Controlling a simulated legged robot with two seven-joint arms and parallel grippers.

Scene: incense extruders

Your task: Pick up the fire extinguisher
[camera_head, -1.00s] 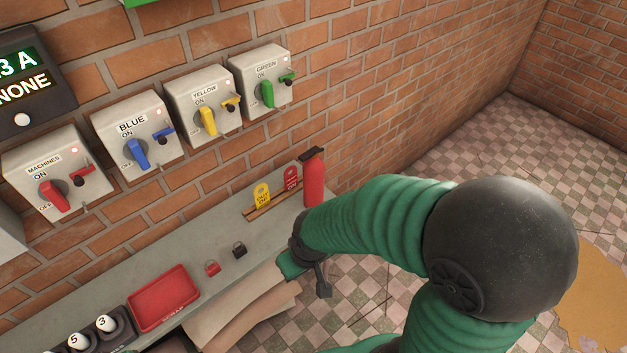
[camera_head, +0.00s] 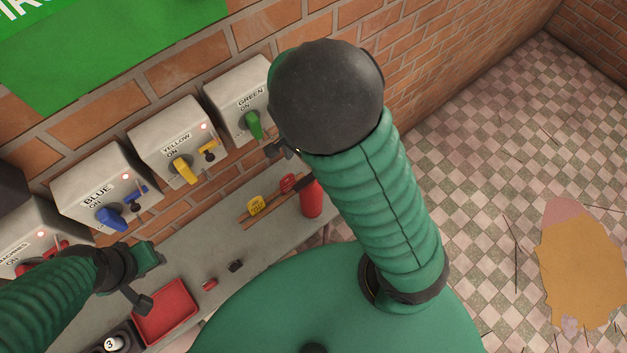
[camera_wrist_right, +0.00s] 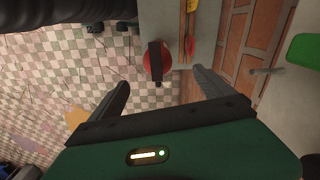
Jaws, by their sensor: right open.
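The red fire extinguisher (camera_head: 312,199) stands upright at the right end of the grey shelf (camera_head: 190,243), partly covered by my right arm. The right wrist view shows it from above, with its red body (camera_wrist_right: 150,64) under a black top. My right gripper (camera_wrist_right: 161,78) is open and empty, with the extinguisher's top appearing between and just beyond its two dark fingertips. In the head view the right gripper is mostly hidden behind my black arm joint. My left gripper (camera_head: 145,277) is over the shelf near the red tray; its jaw opening is unclear.
Yellow (camera_head: 256,205) and red (camera_head: 287,183) tags stand in a wooden rack close beside the extinguisher. A red tray (camera_head: 168,312) and small padlocks (camera_head: 235,266) lie farther left. Switch boxes (camera_head: 178,143) line the brick wall behind. Checkered floor is open to the right.

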